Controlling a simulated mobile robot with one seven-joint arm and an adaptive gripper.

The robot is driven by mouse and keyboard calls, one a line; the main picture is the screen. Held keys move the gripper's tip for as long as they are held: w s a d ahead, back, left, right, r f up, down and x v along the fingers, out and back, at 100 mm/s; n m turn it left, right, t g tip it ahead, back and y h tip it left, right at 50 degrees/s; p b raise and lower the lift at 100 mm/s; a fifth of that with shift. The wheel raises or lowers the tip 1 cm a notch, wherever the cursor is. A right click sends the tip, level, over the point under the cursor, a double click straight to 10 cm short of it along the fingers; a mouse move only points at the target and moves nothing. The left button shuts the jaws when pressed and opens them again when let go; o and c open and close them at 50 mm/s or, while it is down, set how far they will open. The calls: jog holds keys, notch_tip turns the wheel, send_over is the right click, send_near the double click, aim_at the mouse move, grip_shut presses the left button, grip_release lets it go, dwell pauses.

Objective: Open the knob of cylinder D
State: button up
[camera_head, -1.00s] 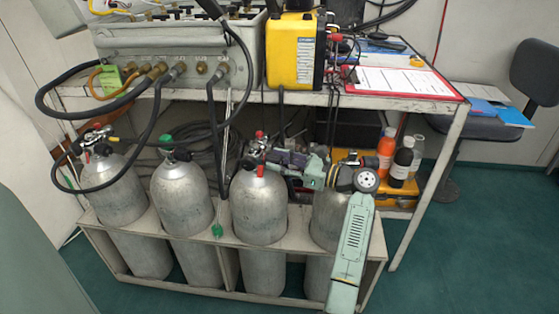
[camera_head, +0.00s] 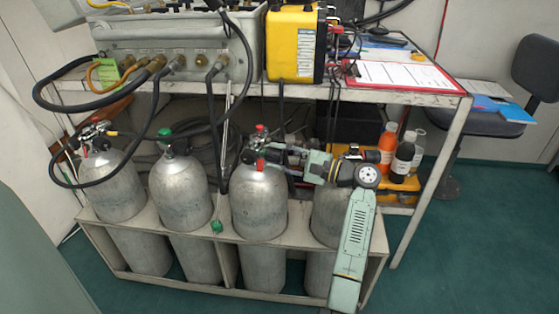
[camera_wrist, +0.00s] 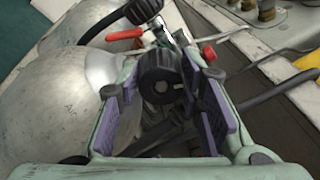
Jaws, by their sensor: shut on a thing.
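Several grey cylinders stand in a row in a rack; I cannot read a letter D on any of them. My gripper (camera_head: 272,155) reaches in from the right to the valve at the top of the third cylinder from the left (camera_head: 259,200). In the wrist view, a round black knob (camera_wrist: 160,80) sits between the purple pads of my gripper (camera_wrist: 157,92), which is shut on it. A red part (camera_head: 261,130) stands at the top of this valve, and a red handle (camera_wrist: 125,34) shows beyond the knob. The valve body is partly hidden by my gripper.
The rack (camera_head: 200,275) surrounds the cylinders' lower parts. The bench (camera_head: 400,98) overhangs behind, bearing a yellow case (camera_head: 291,45). Black hoses (camera_head: 212,135) hang near the valves. Bottles (camera_head: 403,158) stand right of my arm. Green floor is clear at right.

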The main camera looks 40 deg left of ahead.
jog(key=n+b, duration=0.2)
jog(key=n, duration=0.1)
jog(key=n+b, duration=0.1)
jog(key=n, duration=0.1)
jog(key=shift+f, duration=0.25)
jog(key=n+b, duration=0.3)
jog(key=shift+n, duration=0.4)
jog(key=n+b, duration=0.3)
jog(key=shift+f+n+g, duration=0.1)
jog(key=shift+n+g, duration=0.2)
jog(key=shift+n+b, duration=1.45)
jog(key=shift+n, duration=0.35)
jog(key=shift+r, duration=0.2)
jog(key=o, duration=1.2)
jog(key=shift+c, duration=0.2)
jog(key=shift+r, duration=0.1)
